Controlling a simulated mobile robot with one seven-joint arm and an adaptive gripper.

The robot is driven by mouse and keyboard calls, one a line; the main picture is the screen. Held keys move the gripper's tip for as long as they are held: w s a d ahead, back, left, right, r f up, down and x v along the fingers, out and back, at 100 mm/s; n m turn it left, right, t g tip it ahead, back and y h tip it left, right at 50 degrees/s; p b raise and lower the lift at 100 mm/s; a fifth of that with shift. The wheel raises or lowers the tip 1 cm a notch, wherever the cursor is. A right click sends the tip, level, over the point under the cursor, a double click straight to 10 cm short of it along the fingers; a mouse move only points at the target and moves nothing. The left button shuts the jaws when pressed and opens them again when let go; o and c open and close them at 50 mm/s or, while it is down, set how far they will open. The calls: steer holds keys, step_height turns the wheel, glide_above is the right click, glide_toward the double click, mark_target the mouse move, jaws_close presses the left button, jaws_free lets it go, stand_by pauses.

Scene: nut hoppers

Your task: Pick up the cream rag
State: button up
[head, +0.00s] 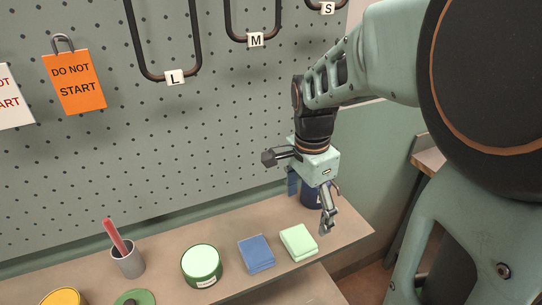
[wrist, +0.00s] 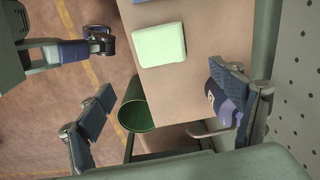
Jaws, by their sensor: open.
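The rag (head: 298,242) is a folded, pale cream-green square lying flat on the bench shelf, to the right of a folded blue rag (head: 256,253). In the wrist view the pale rag (wrist: 159,43) lies at the top centre, beyond the fingers and not between them. My gripper (head: 311,203) is open and empty, above the shelf and behind the pale rag, apart from it. The wrist view shows its two fingers (wrist: 163,112) spread wide.
A dark blue container (head: 312,196) stands close behind my gripper; in the wrist view it (wrist: 228,97) is beside the right finger. A green tin (head: 202,266) and a grey cup (head: 128,262) stand left. A pegboard (head: 200,130) rises behind. A green bin (wrist: 136,107) sits below the shelf edge.

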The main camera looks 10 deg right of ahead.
steer(key=a, duration=0.1)
glide_above(299, 238)
steer(key=shift+m, duration=0.3)
step_height(299, 238, down, 6)
steer(key=shift+s+r, duration=0.15)
steer(key=shift+r, duration=0.1)
steer(key=f, duration=0.5)
steer(key=shift+w, duration=0.2)
steer(key=shift+c, duration=0.4)
steer(key=c, duration=1.3)
steer(key=shift+r, duration=0.1)
